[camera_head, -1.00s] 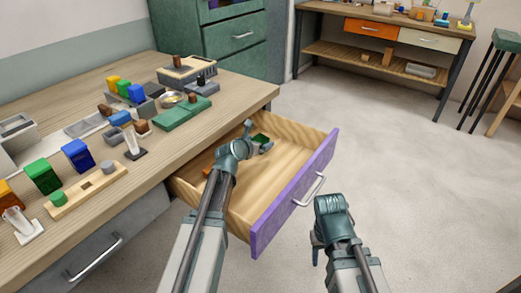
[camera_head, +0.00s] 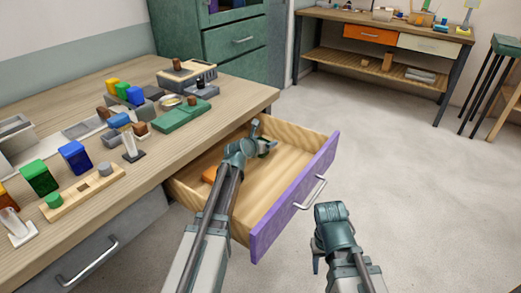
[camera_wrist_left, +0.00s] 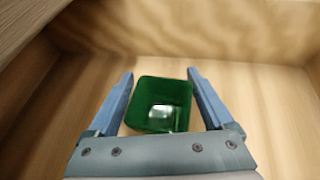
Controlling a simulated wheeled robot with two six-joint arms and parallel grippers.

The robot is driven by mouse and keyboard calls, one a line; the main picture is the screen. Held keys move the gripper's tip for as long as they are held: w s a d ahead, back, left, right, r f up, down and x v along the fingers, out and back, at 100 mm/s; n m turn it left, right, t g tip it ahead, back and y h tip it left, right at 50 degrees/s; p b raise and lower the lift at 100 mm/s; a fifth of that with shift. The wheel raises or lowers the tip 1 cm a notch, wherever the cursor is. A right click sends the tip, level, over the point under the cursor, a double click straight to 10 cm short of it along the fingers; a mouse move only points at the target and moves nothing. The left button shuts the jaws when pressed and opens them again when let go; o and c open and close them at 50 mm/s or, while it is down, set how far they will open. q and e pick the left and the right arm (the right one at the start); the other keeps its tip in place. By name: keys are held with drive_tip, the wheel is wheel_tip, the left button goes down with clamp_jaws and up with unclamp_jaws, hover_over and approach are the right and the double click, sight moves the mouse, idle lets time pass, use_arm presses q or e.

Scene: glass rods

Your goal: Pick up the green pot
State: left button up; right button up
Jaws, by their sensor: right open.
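The green pot (camera_wrist_left: 162,104) stands in the open wooden drawer (camera_head: 294,158) with the purple front. In the left wrist view it sits between the two blue fingers of my left gripper (camera_wrist_left: 161,88). The fingers are apart, one on each side of the pot, with narrow gaps showing. In the head view my left gripper (camera_head: 264,139) is low inside the drawer and mostly hides the pot. My right gripper (camera_head: 318,256) is open and empty, outside the drawer over the floor; its fingers are partly hidden.
An orange thing (camera_head: 209,174) lies in the drawer, left of my left arm. The wooden worktop (camera_head: 100,216) beside the drawer carries coloured blocks and trays. The drawer walls stand close around my left gripper. The floor (camera_head: 410,180) at right is clear.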

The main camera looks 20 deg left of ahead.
use_arm(q)
drive_tip(key=c, duration=1)
drive_tip(key=shift+r, duration=0.1)
drive_tip(key=shift+r+p, duration=0.95)
drive_tip(key=shift+p, duration=0.1)
wheel_tip(320, 180, up, 2)
drive_tip(key=shift+r+p, duration=0.1)
drive_tip(key=shift+p, duration=0.95)
drive_tip(key=s+d, duration=0.3)
drive_tip(key=s, duration=0.1)
drive_tip(key=s+d, duration=0.3)
drive_tip(key=s, duration=0.2)
drive_tip(key=s+d, duration=0.3)
drive_tip(key=s, duration=0.1)
drive_tip(key=shift+s+r+p, duration=0.15)
drive_tip(key=shift+r+p, duration=0.2)
drive_tip(key=shift+p, duration=0.05)
